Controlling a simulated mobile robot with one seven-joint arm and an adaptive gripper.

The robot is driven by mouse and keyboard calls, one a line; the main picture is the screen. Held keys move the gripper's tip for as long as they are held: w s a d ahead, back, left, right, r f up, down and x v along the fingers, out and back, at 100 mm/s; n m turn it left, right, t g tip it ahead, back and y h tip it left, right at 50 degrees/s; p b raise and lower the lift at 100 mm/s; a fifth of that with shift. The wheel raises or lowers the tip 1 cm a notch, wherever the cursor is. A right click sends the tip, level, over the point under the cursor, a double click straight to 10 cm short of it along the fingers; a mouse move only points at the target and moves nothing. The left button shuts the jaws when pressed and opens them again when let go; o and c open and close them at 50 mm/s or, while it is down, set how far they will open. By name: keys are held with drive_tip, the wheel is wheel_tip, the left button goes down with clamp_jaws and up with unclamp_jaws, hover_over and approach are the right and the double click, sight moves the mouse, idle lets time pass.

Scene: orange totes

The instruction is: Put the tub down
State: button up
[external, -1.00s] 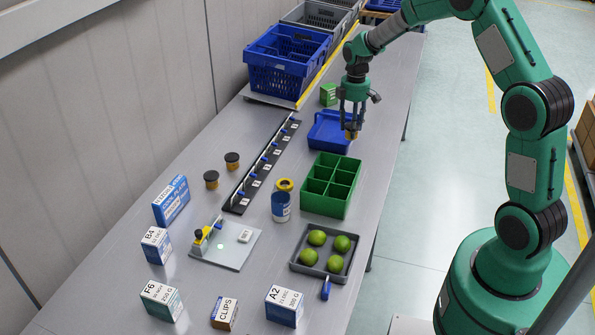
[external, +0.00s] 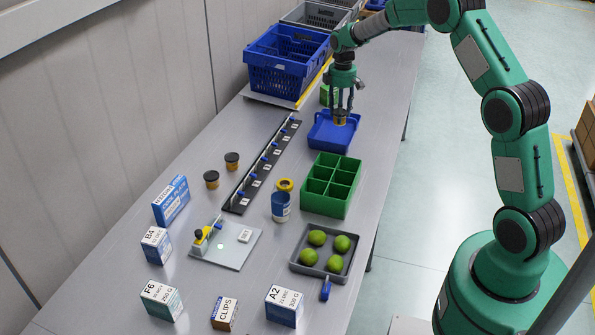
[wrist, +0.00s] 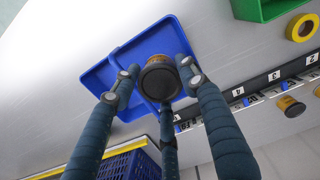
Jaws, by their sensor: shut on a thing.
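The tub is a small round container with a dark lid and a tan-yellow band. It shows in the wrist view (wrist: 160,80) between my fingers and small in the external view (external: 340,121). My gripper (external: 342,112) points down and is shut on the tub. In the wrist view my gripper (wrist: 157,88) has its fingers around the tub. Below it is a shallow blue tray (external: 318,140), also seen behind the tub in the wrist view (wrist: 128,52). I cannot tell whether the tub touches the tray floor.
A green divided box (external: 345,208) stands in front of the blue tray. A blue crate (external: 262,78) is at the back left. A black strip with hooks (external: 240,205) lies left of the tray. Two similar tubs (external: 232,160) (external: 211,180) stand near the wall.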

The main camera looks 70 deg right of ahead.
drive_tip(key=shift+f, duration=0.1)
drive_tip(key=shift+f+b, duration=0.5)
drive_tip(key=shift+f, duration=1.9)
drive_tip(key=shift+f+b, duration=0.5)
drive_tip(key=shift+f, duration=2)
drive_tip(key=shift+f, duration=0.1)
drive_tip(key=o, duration=0.9)
drive_tip(key=shift+f, duration=0.1)
drive_tip(key=shift+o, duration=0.2)
